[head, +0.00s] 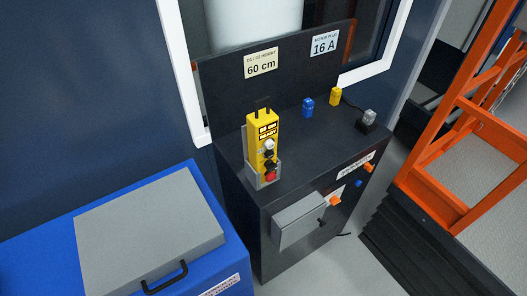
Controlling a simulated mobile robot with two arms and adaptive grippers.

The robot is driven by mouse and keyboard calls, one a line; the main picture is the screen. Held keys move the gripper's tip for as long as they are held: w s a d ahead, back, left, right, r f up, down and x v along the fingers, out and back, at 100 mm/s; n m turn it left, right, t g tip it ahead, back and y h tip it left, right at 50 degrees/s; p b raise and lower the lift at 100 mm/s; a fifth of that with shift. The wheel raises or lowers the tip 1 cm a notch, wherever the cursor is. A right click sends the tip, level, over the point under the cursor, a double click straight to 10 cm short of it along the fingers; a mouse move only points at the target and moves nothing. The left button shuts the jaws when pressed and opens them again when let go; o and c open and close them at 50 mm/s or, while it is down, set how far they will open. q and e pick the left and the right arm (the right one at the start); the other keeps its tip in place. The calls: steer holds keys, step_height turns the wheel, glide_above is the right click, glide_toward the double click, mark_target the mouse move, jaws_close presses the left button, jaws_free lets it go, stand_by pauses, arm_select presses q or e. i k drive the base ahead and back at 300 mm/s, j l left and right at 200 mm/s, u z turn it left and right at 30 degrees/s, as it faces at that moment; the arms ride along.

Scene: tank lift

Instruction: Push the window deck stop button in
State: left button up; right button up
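A dark cabinet (232,150) stands in front of the window. On its top a yellow control box (262,122) stands upright in a grey holder (250,178). The box has a lit display (267,131) and a pale round knob (269,145). A red button (270,174) shows low on its front; I cannot tell whether it is pushed in, or read a label naming it as the stop button. Neither gripper is in view.
A blue chest (225,225) with a grey lid (150,225) stands at the left. Small blue (308,107) and yellow (336,96) pieces stand on the cabinet top. A grey box (300,220) juts from the cabinet's front. An orange frame (430,200) is at the right.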

mark_target(270, 177)
steer(key=l+u, duration=0.15)
steer(key=l, duration=1.75)
